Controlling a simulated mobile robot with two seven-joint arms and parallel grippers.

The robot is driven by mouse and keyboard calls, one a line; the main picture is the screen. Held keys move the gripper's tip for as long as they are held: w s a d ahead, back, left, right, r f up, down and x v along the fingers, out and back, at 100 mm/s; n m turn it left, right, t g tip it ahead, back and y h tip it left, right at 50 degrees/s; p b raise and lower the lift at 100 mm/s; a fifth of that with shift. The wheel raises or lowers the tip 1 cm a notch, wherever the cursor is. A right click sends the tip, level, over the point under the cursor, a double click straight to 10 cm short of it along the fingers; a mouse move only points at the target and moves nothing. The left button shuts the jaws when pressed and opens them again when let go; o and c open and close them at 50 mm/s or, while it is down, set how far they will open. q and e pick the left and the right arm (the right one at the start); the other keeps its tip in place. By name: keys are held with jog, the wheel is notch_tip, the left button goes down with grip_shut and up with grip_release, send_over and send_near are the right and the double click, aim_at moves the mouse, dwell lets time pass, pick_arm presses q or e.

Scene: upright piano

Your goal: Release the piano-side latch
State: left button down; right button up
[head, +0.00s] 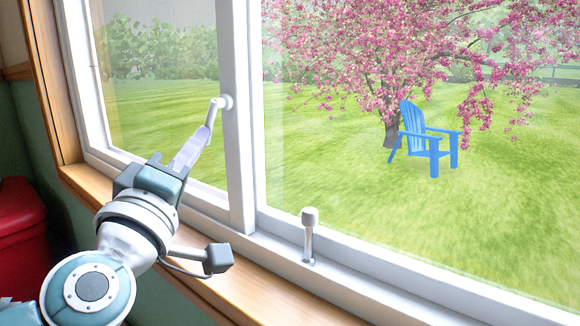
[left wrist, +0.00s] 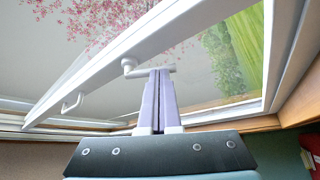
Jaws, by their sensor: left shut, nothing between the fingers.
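A white latch handle (head: 214,106) with a round base sits on the upright window post in the head view. It also shows in the left wrist view (left wrist: 148,70), with its bar across the fingertips. A second white latch (head: 309,232) stands upright on the lower window frame, right of the post. No piano shows, so I cannot tell by it which latch is piano-side. My left gripper (head: 205,131) is shut and empty, its pale fingers pointing up at the post latch's free end. It also shows in the left wrist view (left wrist: 159,75). The tips are at the bar; I cannot tell whether they touch. My right gripper is out of view.
The white window frame (head: 243,150) and a wooden sill (head: 255,285) lie close beside the left arm. A red object (head: 20,225) stands at the far left. A blue chair (head: 425,143) and a blossoming tree are outside, behind the window.

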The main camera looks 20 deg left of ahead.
pick_arm(q)
jog(key=a+m+t+h+b, duration=0.1)
jog(key=m+h+b, duration=0.1)
jog(key=m+h, duration=0.1)
jog(key=a+r+m+t+h+b, duration=0.1)
jog(key=m+h+b, duration=0.2)
jog(key=m, duration=0.3)
jog(key=w+a+r+m+h+b, duration=0.1)
jog(key=m+h+b, duration=0.2)
jog(key=m, duration=0.2)
jog(key=shift+a+t, duration=0.1)
jog(key=shift+t, duration=0.3)
jog(key=shift+f, duration=0.15)
